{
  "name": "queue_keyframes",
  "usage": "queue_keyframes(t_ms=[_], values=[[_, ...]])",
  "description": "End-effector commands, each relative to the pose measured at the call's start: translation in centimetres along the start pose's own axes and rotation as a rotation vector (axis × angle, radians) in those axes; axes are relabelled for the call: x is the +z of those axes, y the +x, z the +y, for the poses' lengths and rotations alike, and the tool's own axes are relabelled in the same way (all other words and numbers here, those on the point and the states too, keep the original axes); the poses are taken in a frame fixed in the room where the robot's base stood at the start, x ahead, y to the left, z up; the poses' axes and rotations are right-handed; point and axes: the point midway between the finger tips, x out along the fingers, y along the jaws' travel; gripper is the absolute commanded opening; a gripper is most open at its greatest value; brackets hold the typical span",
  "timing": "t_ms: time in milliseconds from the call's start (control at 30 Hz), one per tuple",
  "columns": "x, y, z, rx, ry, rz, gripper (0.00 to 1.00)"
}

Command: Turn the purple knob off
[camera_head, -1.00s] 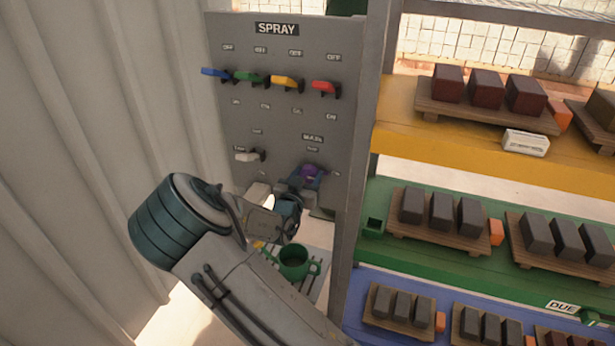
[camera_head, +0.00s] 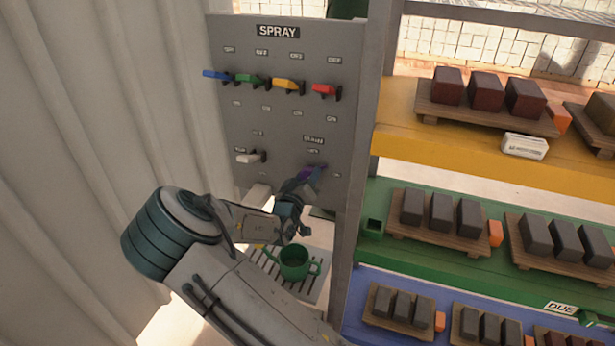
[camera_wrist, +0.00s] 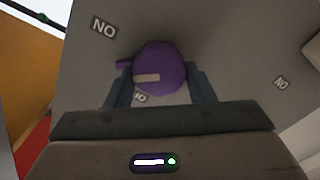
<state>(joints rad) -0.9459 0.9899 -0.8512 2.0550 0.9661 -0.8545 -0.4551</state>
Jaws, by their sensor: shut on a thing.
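The purple knob (camera_head: 311,174) is low on the right of the grey SPRAY panel (camera_head: 340,125), under a small label. In the wrist view the purple knob (camera_wrist: 160,72) is round, with a pale bar on its face and a small purple tab sticking out to the left. My gripper (camera_head: 299,184) reaches up to the panel from below. In the wrist view my gripper (camera_wrist: 160,85) has one finger on each side of the knob, shut on it. The knob's underside and its mount are partly hidden by the fingers.
Blue (camera_head: 214,75), green (camera_head: 249,78), yellow (camera_head: 287,84) and red (camera_head: 324,90) knobs line the panel above. A white knob (camera_head: 248,156) sits to the left. Shelves with blocks (camera_head: 440,207) are at the right.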

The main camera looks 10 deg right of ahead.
Motion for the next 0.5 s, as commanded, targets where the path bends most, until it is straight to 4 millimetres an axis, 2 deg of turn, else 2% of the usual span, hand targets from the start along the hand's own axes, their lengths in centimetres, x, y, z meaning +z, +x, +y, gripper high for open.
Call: queue_keyframes(t_ms=[500], values=[[0.06,-0.05,-0.27,-0.001,-0.494,0.000,0.26]])
